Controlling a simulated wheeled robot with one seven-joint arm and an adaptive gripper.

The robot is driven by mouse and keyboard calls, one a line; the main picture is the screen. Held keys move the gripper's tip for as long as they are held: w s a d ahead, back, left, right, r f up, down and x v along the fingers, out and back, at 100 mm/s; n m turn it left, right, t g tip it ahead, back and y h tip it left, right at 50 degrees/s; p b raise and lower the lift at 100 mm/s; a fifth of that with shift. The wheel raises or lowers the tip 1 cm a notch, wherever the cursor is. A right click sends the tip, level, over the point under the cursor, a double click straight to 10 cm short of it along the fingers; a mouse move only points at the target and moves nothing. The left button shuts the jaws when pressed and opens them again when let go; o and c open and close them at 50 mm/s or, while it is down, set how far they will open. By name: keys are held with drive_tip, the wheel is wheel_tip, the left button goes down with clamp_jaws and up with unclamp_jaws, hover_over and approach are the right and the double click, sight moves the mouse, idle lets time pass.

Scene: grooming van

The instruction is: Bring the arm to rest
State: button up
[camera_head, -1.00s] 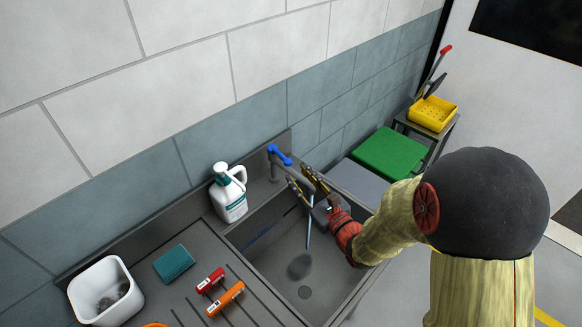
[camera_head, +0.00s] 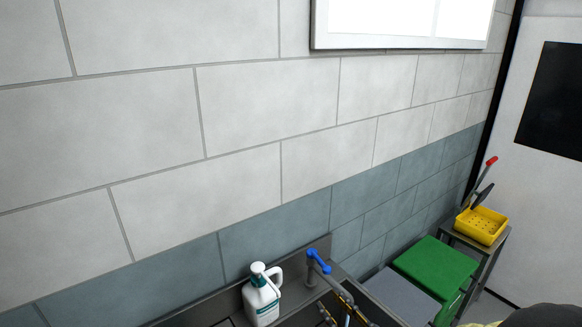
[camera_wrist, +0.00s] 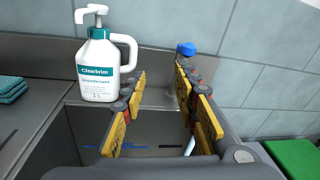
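My gripper (camera_wrist: 160,82) is open and empty, its yellow-padded fingers apart over the sink basin (camera_wrist: 160,128) in the wrist view. In the head view, only parts of my gripper (camera_head: 341,308) show at the bottom edge, near the tap. The rest of my arm is mostly below that picture.
A white disinfectant bottle (camera_head: 262,298) stands on the sink's back ledge, left of the blue-handled tap (camera_head: 318,262). A teal sponge or cloth (camera_wrist: 10,88) lies left of the basin. Right of the sink are a green lid (camera_head: 436,268) and a yellow basket (camera_head: 481,225) on a stand.

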drive_tip(key=s+a+f+n+g+y, duration=0.2)
drive_tip(key=s+a+n+g+y, duration=0.3)
drive_tip(key=s+a+n+g, duration=0.4)
drive_tip(key=s+n+g+h, duration=0.3)
drive_tip(key=s+n+g, duration=0.2)
drive_tip(key=s+n, duration=0.45)
drive_tip(key=s+d+r+n+h, duration=0.1)
drive_tip(key=s+d+n+h, duration=0.2)
drive_tip(key=d, duration=0.2)
drive_tip(key=s+d+r+n+h, duration=0.2)
drive_tip(key=s+d+n+h, duration=0.15)
drive_tip(key=d, duration=0.25)
drive_tip(key=w+d+r+n+t+h, duration=0.2)
drive_tip(key=d+r+n+t+h, duration=0.1)
drive_tip(key=r, duration=0.8)
drive_tip(key=shift+d+r+t, duration=0.2)
drive_tip(key=shift+d+t, duration=0.4)
drive_tip(key=shift+d, duration=0.05)
drive_tip(key=shift+a, duration=0.15)
